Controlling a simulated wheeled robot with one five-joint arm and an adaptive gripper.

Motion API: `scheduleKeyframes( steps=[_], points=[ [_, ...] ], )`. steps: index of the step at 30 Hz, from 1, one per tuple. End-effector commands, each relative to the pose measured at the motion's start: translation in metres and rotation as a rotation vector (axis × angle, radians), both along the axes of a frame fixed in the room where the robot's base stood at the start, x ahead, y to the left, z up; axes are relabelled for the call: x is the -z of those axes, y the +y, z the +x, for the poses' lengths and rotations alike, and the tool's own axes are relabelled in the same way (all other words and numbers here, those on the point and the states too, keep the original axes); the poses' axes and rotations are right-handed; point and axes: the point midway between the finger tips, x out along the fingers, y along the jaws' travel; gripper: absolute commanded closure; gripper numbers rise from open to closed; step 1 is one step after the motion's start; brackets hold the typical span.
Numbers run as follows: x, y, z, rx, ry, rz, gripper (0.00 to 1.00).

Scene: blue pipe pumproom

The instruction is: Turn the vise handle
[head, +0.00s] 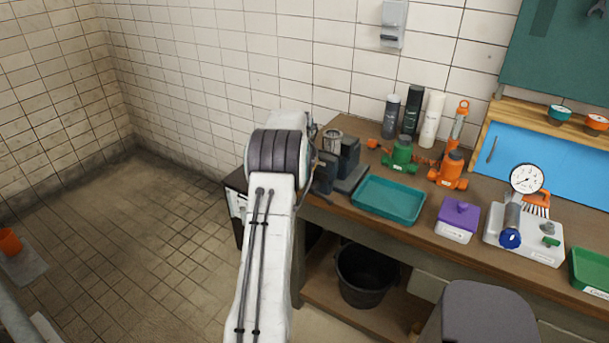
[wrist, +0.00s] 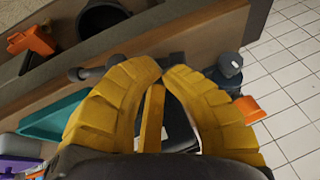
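The dark grey vise (head: 349,160) stands at the left end of the workbench, partly hidden behind my arm in the head view. In the wrist view, a grey bar with a knobbed end (wrist: 82,74), which looks like the vise handle, runs behind the tip of the left yellow finger. A short grey piece shows just past the other tip. My gripper (wrist: 166,69) has its curved yellow fingertips close together at this bar. Whether they touch or grip it cannot be told. Dark vise parts show between the fingers. The head view hides my gripper behind my arm.
A teal tray (head: 390,201) lies right of the vise, with a green valve (head: 402,157) and orange valve (head: 450,172) behind. A purple-lidded box (head: 458,217) and gauge unit (head: 525,232) stand farther right. A black bucket (head: 367,274) sits below. Floor at left is mostly clear.

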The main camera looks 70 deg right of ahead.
Motion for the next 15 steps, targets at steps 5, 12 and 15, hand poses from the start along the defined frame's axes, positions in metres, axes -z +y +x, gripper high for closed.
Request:
scheduleKeyframes(
  steps=[5, 12, 15],
  points=[
    [-0.005, 0.001, 0.000, 0.000, 0.000, -0.002, 1.00],
    [-0.034, 0.014, -0.003, 0.000, -0.001, -0.004, 1.00],
    [-0.050, 0.022, -0.005, 0.000, -0.001, -0.003, 1.00]
  ],
)
